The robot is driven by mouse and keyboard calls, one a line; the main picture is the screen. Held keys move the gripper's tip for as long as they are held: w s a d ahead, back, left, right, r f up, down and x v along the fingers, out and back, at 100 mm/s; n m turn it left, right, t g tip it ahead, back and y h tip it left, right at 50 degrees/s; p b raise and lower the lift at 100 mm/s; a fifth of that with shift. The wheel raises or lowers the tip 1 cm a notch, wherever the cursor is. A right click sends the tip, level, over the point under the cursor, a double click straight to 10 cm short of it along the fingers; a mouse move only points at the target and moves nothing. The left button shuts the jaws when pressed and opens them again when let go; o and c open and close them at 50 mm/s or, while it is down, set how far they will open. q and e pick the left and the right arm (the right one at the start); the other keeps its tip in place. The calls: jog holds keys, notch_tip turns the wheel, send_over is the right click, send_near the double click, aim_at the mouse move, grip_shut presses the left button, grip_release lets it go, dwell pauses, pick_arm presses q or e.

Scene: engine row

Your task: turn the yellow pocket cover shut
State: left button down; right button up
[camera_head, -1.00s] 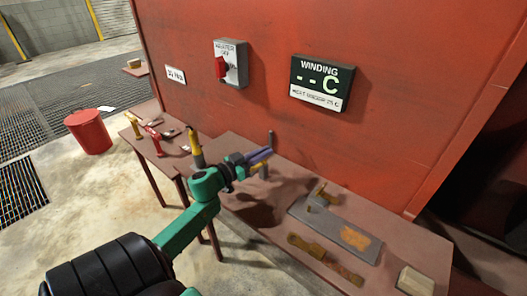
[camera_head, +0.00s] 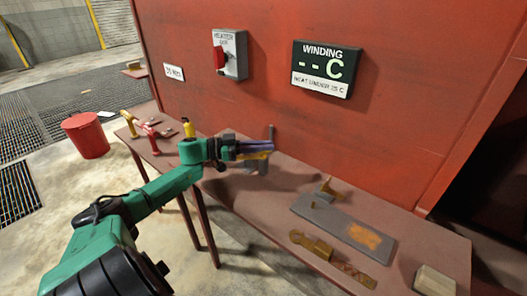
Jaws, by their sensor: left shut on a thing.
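My left gripper (camera_head: 256,148) reaches over the bench from the left, its blue-purple fingers pointing right. A small yellow piece, which looks like the pocket cover (camera_head: 258,156), shows along the lower side of the fingers, and the gripper is shut on it. The fingers hide most of the cover, so its angle is hard to tell. My right gripper is not in view.
On the bench to the right lie a grey plate (camera_head: 345,222) with an orange patch, a brass-coloured piece (camera_head: 312,245) and a pale block (camera_head: 434,281). The red wall (camera_head: 400,130) rises close behind. A red bucket (camera_head: 86,135) stands on the floor at left.

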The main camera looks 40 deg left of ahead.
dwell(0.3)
pick_arm(q)
jog(key=c, duration=0.9)
grip_release()
jog(key=shift+c, duration=0.2)
